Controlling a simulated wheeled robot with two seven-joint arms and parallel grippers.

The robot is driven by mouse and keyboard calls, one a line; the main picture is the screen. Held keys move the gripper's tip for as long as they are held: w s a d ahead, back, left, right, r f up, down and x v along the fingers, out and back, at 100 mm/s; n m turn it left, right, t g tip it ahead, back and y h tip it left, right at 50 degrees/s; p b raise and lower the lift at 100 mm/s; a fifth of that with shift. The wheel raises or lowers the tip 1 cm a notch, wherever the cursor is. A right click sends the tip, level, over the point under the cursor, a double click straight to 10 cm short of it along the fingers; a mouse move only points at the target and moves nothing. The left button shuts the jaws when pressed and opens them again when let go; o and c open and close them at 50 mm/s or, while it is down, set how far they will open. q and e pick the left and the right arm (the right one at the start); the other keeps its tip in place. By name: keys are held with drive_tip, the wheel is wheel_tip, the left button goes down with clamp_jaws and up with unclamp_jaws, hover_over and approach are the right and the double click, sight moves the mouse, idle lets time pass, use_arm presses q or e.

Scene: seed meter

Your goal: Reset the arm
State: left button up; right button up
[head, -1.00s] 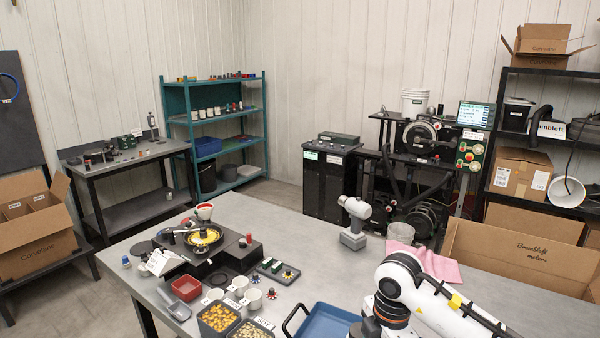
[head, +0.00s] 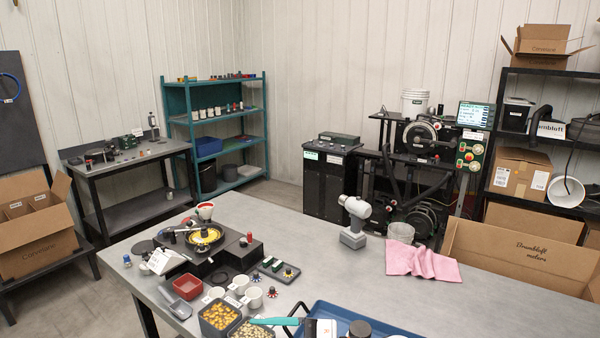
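At the bottom edge of the head view, a white and black part with a small red mark (head: 322,329) shows in front of the blue tray (head: 352,314). It seems to be the end of my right arm, but the frame cuts it off. A slim teal piece (head: 275,321) juts left from it over the seed boxes. I cannot tell whether that is a finger or a held tool. The fingertips are not clear. My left gripper is out of view.
A seed meter with a yellow disc (head: 205,236) stands at the table's left, among cups and bins. A pink cloth (head: 422,264) lies beside a clear cup (head: 401,232).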

drive_tip(key=w+d+r+m+t+h, duration=0.25)
drive_tip(key=d+m+t, duration=0.25)
drive_tip(key=m+t, duration=0.3)
drive_tip(key=w+d+r+m+t+h, duration=0.1)
drive_tip(key=w+d+r+m+t, duration=0.15)
drive_tip(key=d+m+t, duration=0.5)
drive_tip(key=s+d+f+m+h, duration=0.2)
drive_tip(key=d+f+m+h, duration=0.85)
drive_tip(key=f+h, duration=0.3)
drive_tip(key=s+d+f+n+g, duration=0.1)
drive_tip(key=s+f+g, duration=0.6)
drive_tip(key=s, duration=0.4)
drive_tip(key=s+d+f+n+g, duration=0.1)
drive_tip(key=s+d+f+g, duration=0.1)
drive_tip(key=s+f+g, duration=0.7)
wheel_tip(320, 180, down, 25)
drive_tip(key=s+t+b, duration=0.2)
drive_tip(key=b, duration=0.1)
drive_tip(key=s+d+f+g+b, duration=0.1)
drive_tip(key=s+f, duration=0.7)
drive_tip(key=f, duration=0.3)
drive_tip(key=s+d+f+b, duration=0.1)
drive_tip(key=s+f, duration=0.8)
drive_tip(key=f, duration=0.1)
drive_tip(key=shift+d+f+n+g+h+b, duration=0.2)
drive_tip(key=shift+f+n+g+h+b, duration=0.1)
drive_tip(key=shift+f+g+b, duration=0.1)
